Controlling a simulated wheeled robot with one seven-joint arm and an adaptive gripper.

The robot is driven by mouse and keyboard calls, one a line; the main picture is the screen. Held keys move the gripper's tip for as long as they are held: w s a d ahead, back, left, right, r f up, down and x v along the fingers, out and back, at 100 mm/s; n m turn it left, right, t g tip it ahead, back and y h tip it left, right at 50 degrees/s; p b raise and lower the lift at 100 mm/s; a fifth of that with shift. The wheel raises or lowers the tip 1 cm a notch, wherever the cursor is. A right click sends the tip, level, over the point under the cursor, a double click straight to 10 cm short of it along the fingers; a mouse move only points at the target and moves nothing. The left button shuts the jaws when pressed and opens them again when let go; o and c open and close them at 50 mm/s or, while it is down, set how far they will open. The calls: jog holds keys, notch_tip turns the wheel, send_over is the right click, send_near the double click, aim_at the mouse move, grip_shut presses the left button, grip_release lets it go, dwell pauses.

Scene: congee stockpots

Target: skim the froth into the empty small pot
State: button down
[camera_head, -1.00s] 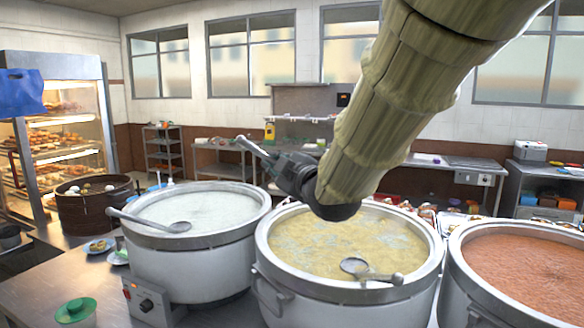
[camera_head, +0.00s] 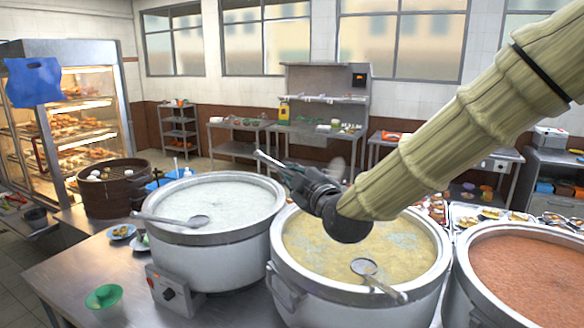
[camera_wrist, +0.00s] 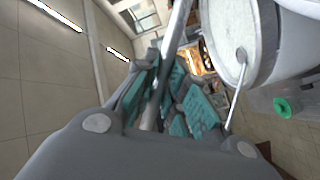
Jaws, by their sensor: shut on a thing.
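My gripper (camera_head: 292,176) hangs over the back left rim of the middle stockpot (camera_head: 283,272). It is shut on a long metal handle (camera_head: 264,157), which also runs between the pads in the wrist view (camera_wrist: 174,32). What is on its far end cannot be told. The middle pot holds yellowish broth with pale froth patches (camera_head: 402,240), and a ladle (camera_head: 365,267) rests in it. The left stockpot (camera_head: 235,254) holds white congee (camera_head: 240,200) with another ladle (camera_head: 198,221).
A third stockpot of reddish-brown broth (camera_head: 530,265) stands at the right, close beside the middle one. A dark round basket (camera_head: 110,195), small plates (camera_head: 121,232) and a green bowl (camera_head: 103,298) are left of the pots. The front left counter (camera_head: 80,275) has bare room.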

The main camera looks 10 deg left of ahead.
jog(key=shift+s+r, duration=0.1)
jog(key=shift+s+d+m+t+h, duration=0.2)
jog(key=shift+s+h, duration=0.1)
jog(key=shift+s, duration=0.15)
jog(key=shift+s+d+m+t+h, duration=0.1)
jog(key=shift+s+m+h, duration=0.1)
jog(key=shift+s+h, duration=0.15)
jog(key=s+d+m+h+b, duration=0.1)
jog(key=s+d+m+h, duration=0.4)
jog(key=s, duration=0.4)
jog(key=s+d+m+h, duration=0.3)
jog(key=s+h, duration=0.3)
jog(key=s, duration=0.3)
jog(key=s+d+m+h+b, duration=0.1)
jog(key=s+d+m+h, duration=0.4)
jog(key=s, duration=0.4)
notch_tip(320, 180, down, 25)
jog(key=n+h+b, duration=0.1)
jog(key=b, duration=2.6)
jog(key=shift+s+a+g, duration=0.35)
jog(key=shift+s+g, duration=0.05)
jog(key=shift+s, duration=0.05)
